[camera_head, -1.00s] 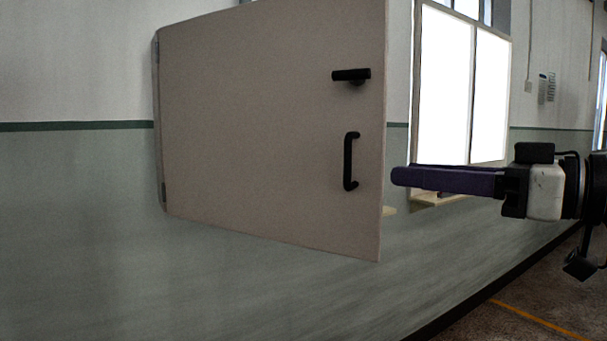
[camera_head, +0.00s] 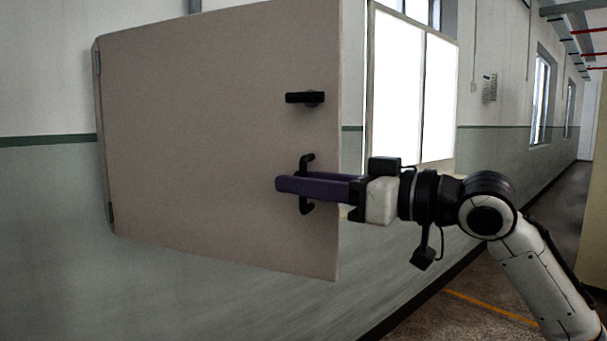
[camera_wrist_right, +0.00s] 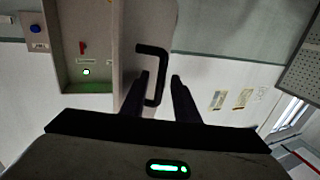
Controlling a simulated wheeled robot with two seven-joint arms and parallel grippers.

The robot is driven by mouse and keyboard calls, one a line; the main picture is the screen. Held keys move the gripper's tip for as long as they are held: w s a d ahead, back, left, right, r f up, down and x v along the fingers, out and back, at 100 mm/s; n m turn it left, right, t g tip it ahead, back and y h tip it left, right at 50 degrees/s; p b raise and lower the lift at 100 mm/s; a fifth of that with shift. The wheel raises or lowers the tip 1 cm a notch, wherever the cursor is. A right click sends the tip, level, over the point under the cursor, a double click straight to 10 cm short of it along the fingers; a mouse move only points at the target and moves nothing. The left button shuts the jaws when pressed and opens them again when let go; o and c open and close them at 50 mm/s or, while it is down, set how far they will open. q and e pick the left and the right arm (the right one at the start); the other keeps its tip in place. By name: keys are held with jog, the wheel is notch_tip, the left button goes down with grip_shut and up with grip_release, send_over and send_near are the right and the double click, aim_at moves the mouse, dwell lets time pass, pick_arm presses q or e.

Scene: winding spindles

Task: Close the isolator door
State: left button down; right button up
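The isolator door (camera_head: 210,130) is a flat beige panel, standing open with its hinges at the left edge in the head view. It carries a black latch knob (camera_head: 305,98) and, below it, a black C-shaped handle (camera_head: 306,163). My right gripper (camera_head: 279,184) has its dark purple fingers level across the handle in the head view. In the right wrist view the fingers (camera_wrist_right: 166,80) are apart, with the handle (camera_wrist_right: 160,75) between them; contact is not clear. The door (camera_wrist_right: 147,25) also shows there, beside the open box interior (camera_wrist_right: 85,45). My left gripper is not in view.
A bright window (camera_head: 415,85) is behind the door; the floor at right looks clear.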

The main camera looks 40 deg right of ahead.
jog(key=shift+w, duration=0.1)
jog(key=shift+c, duration=0.4)
grip_shut()
